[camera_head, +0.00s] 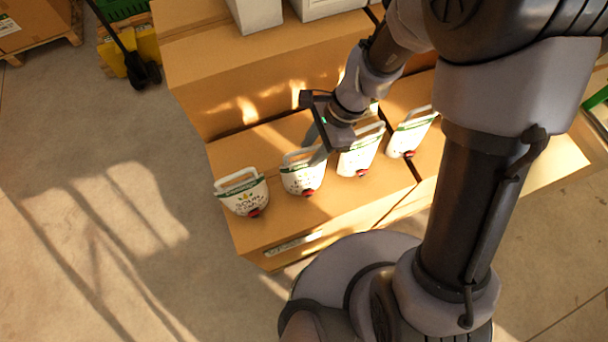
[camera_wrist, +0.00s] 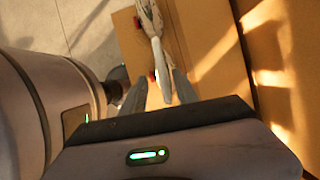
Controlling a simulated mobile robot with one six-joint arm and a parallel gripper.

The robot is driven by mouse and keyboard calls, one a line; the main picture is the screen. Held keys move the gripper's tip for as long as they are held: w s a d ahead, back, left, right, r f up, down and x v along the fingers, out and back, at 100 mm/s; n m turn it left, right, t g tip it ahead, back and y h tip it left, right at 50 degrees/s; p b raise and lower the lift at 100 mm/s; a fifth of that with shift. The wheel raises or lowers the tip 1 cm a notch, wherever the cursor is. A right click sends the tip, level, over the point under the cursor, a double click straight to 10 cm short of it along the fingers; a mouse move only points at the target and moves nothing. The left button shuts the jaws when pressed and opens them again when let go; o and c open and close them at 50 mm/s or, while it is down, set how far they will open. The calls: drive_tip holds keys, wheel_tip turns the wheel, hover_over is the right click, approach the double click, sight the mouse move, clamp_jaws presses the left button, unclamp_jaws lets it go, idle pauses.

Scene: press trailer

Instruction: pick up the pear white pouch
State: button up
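Several white pouches with green bands and red caps stand in a row on a cardboard box, in the head view: a far-left pouch (camera_head: 247,199), a second pouch (camera_head: 301,180), a third pouch (camera_head: 356,160) and a far-right pouch (camera_head: 405,140). Their prints are too small to tell which is pear. My gripper (camera_head: 316,144) is low over the row, at the second pouch's top and beside the third. In the wrist view my gripper (camera_wrist: 161,76) is open. A white pouch (camera_wrist: 156,50), seen nearly edge-on, reaches between the fingertips; I cannot tell whether they touch it.
The cardboard box (camera_head: 255,232) bears the pouches, and a taller carton wall (camera_head: 225,100) rises behind them. White containers (camera_head: 258,14) stand on top of it. The floor at left is clear.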

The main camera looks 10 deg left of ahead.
sight(303, 159)
drive_tip(key=x, duration=0.2)
drive_tip(key=b+x, duration=0.1)
drive_tip(key=x, duration=0.2)
drive_tip(key=shift+w+a+f, duration=0.2)
drive_tip(key=shift+a+f, duration=0.05)
drive_tip(key=shift+a, duration=0.15)
clamp_jaws()
drive_tip(key=shift+r, duration=0.1)
idle(0.8)
